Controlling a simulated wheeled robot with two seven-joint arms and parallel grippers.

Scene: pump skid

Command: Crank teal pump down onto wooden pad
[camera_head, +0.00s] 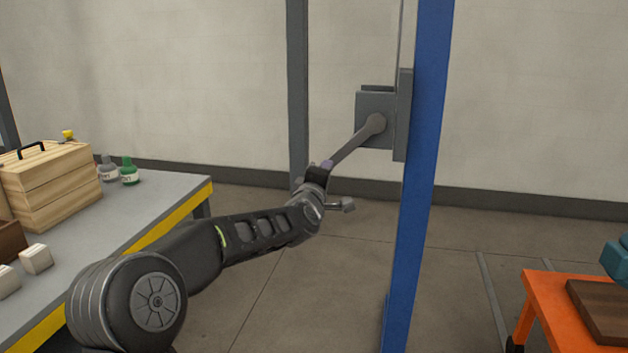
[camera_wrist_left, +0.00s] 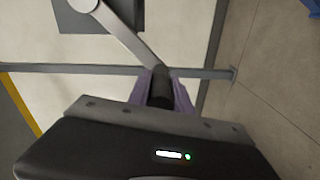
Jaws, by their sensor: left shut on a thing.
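The grey crank arm (camera_head: 352,146) runs from its hub on the grey winch box (camera_head: 366,103) down and left to my left gripper (camera_head: 322,172). In the left wrist view, the purple fingers of my left gripper (camera_wrist_left: 162,92) are shut on the black crank handle (camera_wrist_left: 160,87), one on each side. The teal pump (camera_head: 618,258) shows only in part at the right edge, over the far side of the dark wooden pad (camera_head: 606,312). I cannot tell whether they touch. My right gripper is out of view.
The winch sits on a blue post (camera_head: 420,180). The pad lies on an orange cart (camera_head: 548,297). At left, a grey bench (camera_head: 160,205) with a yellow edge bears a wooden box (camera_head: 55,185), bottles and white blocks. Floor between bench and post is clear.

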